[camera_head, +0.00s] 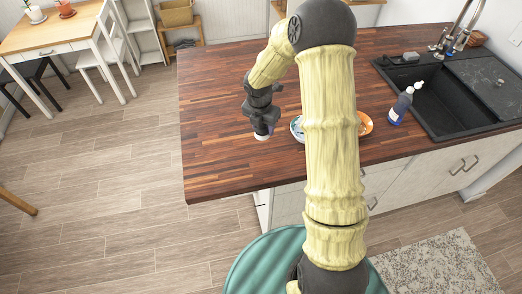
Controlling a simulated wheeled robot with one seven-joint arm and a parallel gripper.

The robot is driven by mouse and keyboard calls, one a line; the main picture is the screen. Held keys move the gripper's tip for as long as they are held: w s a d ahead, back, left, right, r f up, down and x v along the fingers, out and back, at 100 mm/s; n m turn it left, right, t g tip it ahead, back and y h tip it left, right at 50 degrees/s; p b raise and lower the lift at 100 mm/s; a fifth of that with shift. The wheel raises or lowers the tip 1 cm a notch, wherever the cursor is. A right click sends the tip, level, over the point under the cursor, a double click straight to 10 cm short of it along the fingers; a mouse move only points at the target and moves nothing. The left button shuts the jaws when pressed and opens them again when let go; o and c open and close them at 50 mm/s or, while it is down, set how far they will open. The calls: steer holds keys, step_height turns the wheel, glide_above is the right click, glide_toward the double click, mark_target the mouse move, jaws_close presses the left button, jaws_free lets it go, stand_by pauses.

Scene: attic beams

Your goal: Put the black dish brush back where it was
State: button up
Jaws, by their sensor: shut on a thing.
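My gripper (262,122) is above the wooden counter, left of the plates, and points down. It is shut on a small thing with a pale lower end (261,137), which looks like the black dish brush. Its dark parts blend with my dark fingers, so its full shape is hard to make out. I cannot tell whether its lower end touches the counter (222,120).
Plates (296,128) lie right of my gripper, partly hidden behind my arm. A soap bottle (401,104) stands beside the black sink (440,106). A small dark item (410,57) lies by the sink's back edge. The counter's left part is clear.

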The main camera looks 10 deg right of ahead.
steer(key=shift+s, duration=0.2)
steer(key=shift+s+d+f, duration=0.1)
steer(key=shift+f, duration=0.35)
step_height(320, 180, down, 5)
steer(key=shift+f+p, duration=0.2)
steer(key=shift+p, duration=0.45)
steer(key=shift+w+f+p, duration=0.2)
steer(key=shift+f+p, duration=0.2)
steer(key=shift+f, duration=1.45)
